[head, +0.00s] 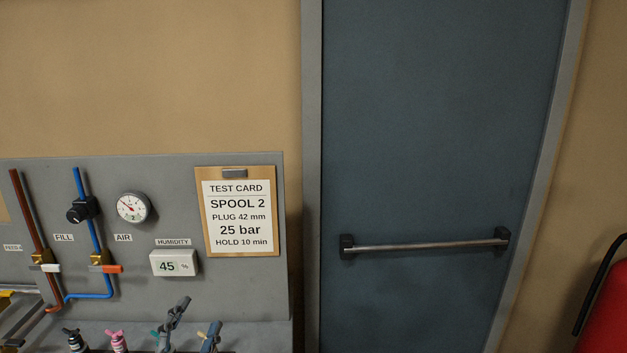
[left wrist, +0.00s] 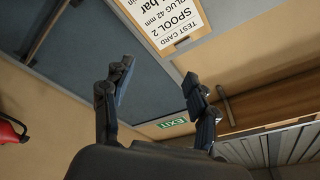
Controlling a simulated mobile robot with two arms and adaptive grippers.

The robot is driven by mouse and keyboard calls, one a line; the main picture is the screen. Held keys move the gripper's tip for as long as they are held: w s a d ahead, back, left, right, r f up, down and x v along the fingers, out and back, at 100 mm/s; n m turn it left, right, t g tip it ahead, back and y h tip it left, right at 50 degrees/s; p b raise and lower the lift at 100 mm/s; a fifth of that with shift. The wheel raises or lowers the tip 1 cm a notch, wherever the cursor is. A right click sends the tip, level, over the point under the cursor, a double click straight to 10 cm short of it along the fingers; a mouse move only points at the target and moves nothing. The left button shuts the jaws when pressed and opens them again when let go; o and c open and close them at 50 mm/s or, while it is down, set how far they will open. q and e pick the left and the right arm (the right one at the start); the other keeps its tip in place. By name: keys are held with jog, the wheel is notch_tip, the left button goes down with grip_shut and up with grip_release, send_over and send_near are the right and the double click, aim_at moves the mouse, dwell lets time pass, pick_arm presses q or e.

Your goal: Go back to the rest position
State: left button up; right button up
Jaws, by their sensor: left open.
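My left gripper (head: 193,326) shows at the bottom of the head view, in front of the lower edge of the grey panel. Its two fingers stand apart, with nothing between them. In the left wrist view the gripper (left wrist: 155,100) is open and empty, its dark fingers spread wide. The wrist picture is upside down, with the test card (left wrist: 168,18) beyond the fingers at the top. My right gripper is in neither view.
The grey panel (head: 235,290) carries a gauge (head: 132,207), pipes, valves and a humidity display (head: 174,263). Several small coloured plugs, one pink (head: 117,341), stand below it. A blue-grey door (head: 430,150) with a push bar (head: 425,246) is right. A red object (head: 608,310) stands far right.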

pick_arm(q)
jog(key=s+a+f+n+g+y, duration=0.2)
jog(key=s+f+n+g, duration=0.25)
jog(key=f, duration=0.35)
jog(key=s+a+f+n+g+y, duration=0.25)
jog(key=s+f+g, duration=0.2)
jog(key=f, duration=0.45)
jog(key=s+d+f+n+g+h, duration=0.1)
jog(key=s+d+f+g, duration=0.1)
jog(key=s+f+g, duration=0.45)
jog(key=s+d+f+n+g+h, duration=0.15)
jog(key=s+f, duration=0.25)
jog(key=s, duration=0.6)
notch_tip(320, 180, down, 32)
jog(key=s+b, duration=0.2)
jog(key=b, duration=0.4)
jog(key=s+a+f+b, duration=0.1)
jog(key=s+f+b, duration=0.1)
jog(key=s+f, duration=0.6)
jog(key=s+a+f+g+b, duration=0.1)
jog(key=s+f+b, duration=0.1)
jog(key=s+f, duration=0.6)
notch_tip(320, 180, down, 3)
jog(key=shift+s+a+f+g, duration=0.1)
jog(key=shift+s+a+g, duration=0.1)
jog(key=shift+a+g, duration=0.1)
